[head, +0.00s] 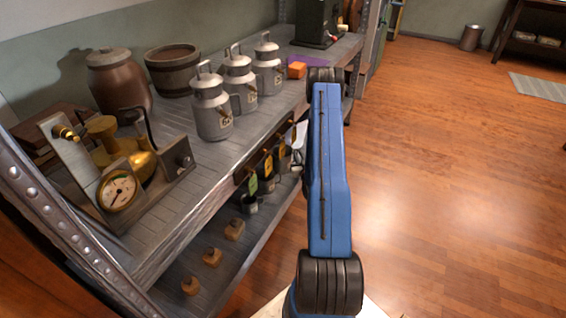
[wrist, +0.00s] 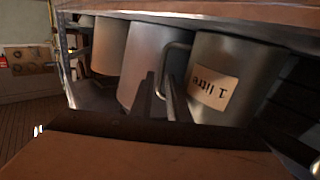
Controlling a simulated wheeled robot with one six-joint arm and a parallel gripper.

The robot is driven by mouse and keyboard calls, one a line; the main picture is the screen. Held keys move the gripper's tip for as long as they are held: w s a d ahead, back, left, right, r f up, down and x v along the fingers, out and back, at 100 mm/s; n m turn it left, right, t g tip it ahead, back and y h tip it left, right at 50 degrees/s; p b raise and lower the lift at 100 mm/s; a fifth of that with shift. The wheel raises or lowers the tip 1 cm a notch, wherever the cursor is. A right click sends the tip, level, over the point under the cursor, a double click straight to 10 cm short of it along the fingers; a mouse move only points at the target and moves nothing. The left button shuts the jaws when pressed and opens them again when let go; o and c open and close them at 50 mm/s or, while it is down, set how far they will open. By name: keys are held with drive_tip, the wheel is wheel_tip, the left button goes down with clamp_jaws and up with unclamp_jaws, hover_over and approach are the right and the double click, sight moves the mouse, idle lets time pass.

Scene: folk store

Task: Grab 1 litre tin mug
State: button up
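The 1 litre tin mug (wrist: 232,68) is at the right in the wrist view, a grey metal mug with a cream label that appears upside down. Its handle (wrist: 171,51) sticks out to the left. My gripper (wrist: 160,82) is open, its two dark fingers apart at the handle; the handle appears to lie between them, but I cannot tell whether they touch it. In the head view my blue arm hides the gripper, and I cannot tell which mug there is the labelled one.
In the head view, milk cans (head: 211,108) and a gauge device (head: 118,190) stand on the shelf top (head: 195,165). Small weights (head: 212,257) sit below. The wooden floor (head: 450,170) at right is clear.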

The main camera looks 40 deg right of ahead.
drive_tip(key=shift+w+d, duration=0.25)
drive_tip(key=shift+w, duration=0.35)
clamp_jaws()
drive_tip(key=shift+r, duration=0.1)
